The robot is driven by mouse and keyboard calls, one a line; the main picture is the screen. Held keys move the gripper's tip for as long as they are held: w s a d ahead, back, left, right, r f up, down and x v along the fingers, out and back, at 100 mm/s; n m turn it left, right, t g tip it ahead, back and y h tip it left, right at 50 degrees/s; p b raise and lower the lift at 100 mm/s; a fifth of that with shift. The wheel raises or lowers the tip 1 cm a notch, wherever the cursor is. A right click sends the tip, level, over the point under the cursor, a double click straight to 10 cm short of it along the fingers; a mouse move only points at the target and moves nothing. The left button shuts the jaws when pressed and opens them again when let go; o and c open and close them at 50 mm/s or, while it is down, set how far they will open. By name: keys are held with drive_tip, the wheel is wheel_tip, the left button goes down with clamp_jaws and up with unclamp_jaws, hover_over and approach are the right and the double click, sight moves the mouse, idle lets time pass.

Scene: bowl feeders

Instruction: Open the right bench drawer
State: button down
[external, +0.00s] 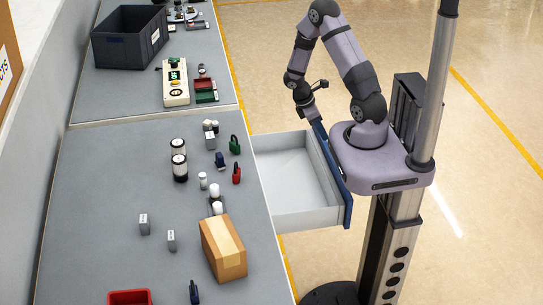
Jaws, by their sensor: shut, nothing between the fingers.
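The bench drawer (297,185) stands pulled out from the right side of the near bench, its grey inside showing and empty. Its blue front panel (333,177) faces my base. My gripper (318,112) is at the top far end of the blue front, pointing down. The fingers are small and partly hidden by the panel, and I cannot tell whether they touch it. The gripper is shut with nothing held.
The near bench (100,200) holds a cardboard box (223,248), padlocks (236,173), cylinders (179,167) and a red bin (129,298). A dark grey crate (129,37) and a button panel (175,82) stand on the far bench. The floor at right is clear.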

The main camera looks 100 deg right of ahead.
drive_tip(key=shift+w+d+r+p, duration=0.15)
drive_tip(key=shift+r+p, duration=0.45)
drive_tip(key=shift+r, duration=0.4)
drive_tip(key=shift+w+r+p, duration=0.15)
drive_tip(key=shift+r+p, duration=0.45)
drive_tip(key=shift+r, duration=0.35)
drive_tip(key=shift+m, duration=0.3)
drive_tip(key=w+a+r+m+t+y, duration=0.1)
drive_tip(key=w+a+m+y, duration=0.15)
drive_tip(key=a+m, duration=0.65)
drive_tip(key=w+a+r+n+t+h, duration=0.1)
drive_tip(key=w+a+r+n+t, duration=0.1)
drive_tip(key=w+a+r+n, duration=0.2)
drive_tip(key=w+a+r+n+t+h, duration=0.1)
drive_tip(key=w+a+r+n, duration=0.4)
drive_tip(key=w+a, duration=0.5)
drive_tip(key=a+r+t, duration=0.1)
drive_tip(key=a, duration=0.4)
drive_tip(key=shift+w+r+n, duration=0.3)
drive_tip(key=shift+r, duration=0.05)
